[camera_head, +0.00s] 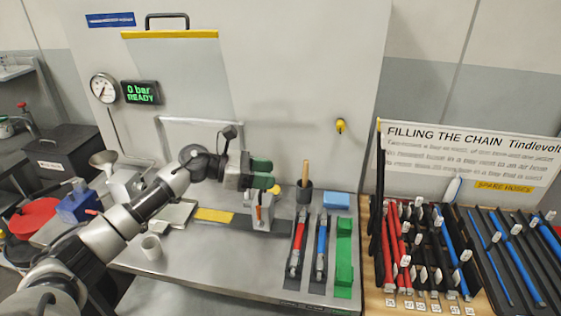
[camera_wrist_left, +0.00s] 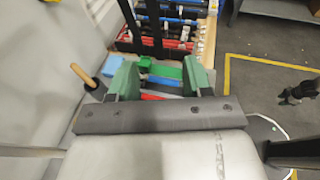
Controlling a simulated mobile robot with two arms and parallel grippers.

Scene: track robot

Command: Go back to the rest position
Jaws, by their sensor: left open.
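My left gripper (camera_head: 262,174) reaches in from the left over the steel bench (camera_head: 190,262), with its green fingers apart and nothing between them. In the left wrist view its open fingers (camera_wrist_left: 160,82) frame part of the bench beyond, with green, blue and red items visible past the tips. In the head view it hangs above a small grey fixture (camera_head: 262,212), apart from the dark holder (camera_head: 304,192) with a wooden handle. My right gripper does not show clearly in either view.
A red hose (camera_head: 298,248), a blue hose (camera_head: 321,246) and a green block (camera_head: 344,262) lie at the bench's right. A white cup (camera_head: 151,247) stands front left. A hose rack (camera_head: 430,245) is on the right. A gauge (camera_head: 104,88) and "0 bar READY" display (camera_head: 141,92) are on the wall.

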